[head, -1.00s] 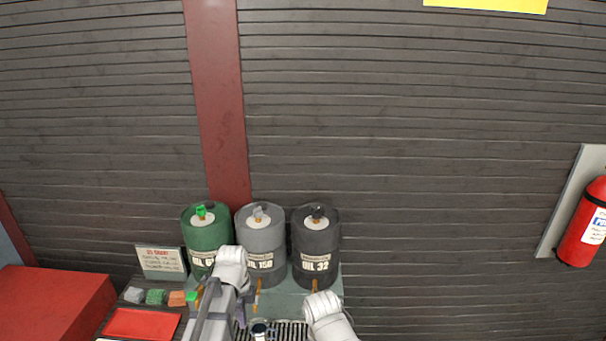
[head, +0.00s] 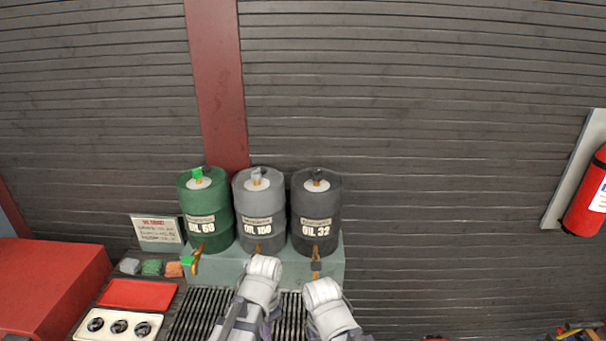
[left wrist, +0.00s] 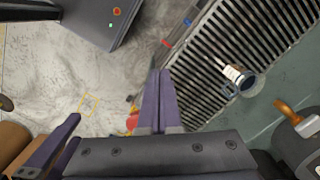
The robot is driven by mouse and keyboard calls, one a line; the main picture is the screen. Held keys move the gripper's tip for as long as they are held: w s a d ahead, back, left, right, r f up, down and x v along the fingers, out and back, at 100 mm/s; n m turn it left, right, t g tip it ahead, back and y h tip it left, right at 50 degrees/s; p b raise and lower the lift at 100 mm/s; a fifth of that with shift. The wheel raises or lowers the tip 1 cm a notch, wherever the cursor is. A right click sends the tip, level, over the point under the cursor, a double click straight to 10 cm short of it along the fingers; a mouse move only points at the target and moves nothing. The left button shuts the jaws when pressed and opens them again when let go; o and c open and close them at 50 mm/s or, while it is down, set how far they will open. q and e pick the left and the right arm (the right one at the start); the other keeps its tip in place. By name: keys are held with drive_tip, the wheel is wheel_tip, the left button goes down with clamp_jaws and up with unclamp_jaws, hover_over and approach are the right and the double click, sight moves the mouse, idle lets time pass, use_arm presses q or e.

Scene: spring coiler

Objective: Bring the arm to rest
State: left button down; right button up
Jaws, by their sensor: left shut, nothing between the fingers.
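My left gripper (left wrist: 157,100) shows in the left wrist view with its two purple fingers together and nothing between them. It hangs over the scene between the pale floor and the slatted grate (left wrist: 215,65), clear of the jug. In the head view my left arm (head: 258,285) is folded in front of the drums, and its fingers are hidden. My right arm (head: 328,308) is beside it on the right; its gripper is out of sight.
Green (head: 207,220), grey (head: 259,215) and black (head: 316,222) oil drums with taps stand behind my arms. A small metal jug (left wrist: 242,80) stands on the grate. A red tray (head: 138,293) and a cream tray (head: 84,326) of dark rings lie at left.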

use_arm(q)
drive_tip(key=s+d+f+n+b, duration=0.3)
drive_tip(key=s+f+n+b, duration=0.2)
drive_tip(key=s+f+n, duration=0.1)
drive_tip(key=shift+s+d+f, duration=0.25)
drive_tip(key=shift+f, duration=0.55)
use_arm(e)
wheel_tip(320, 180, down, 8)
drive_tip(key=shift+r, duration=0.15)
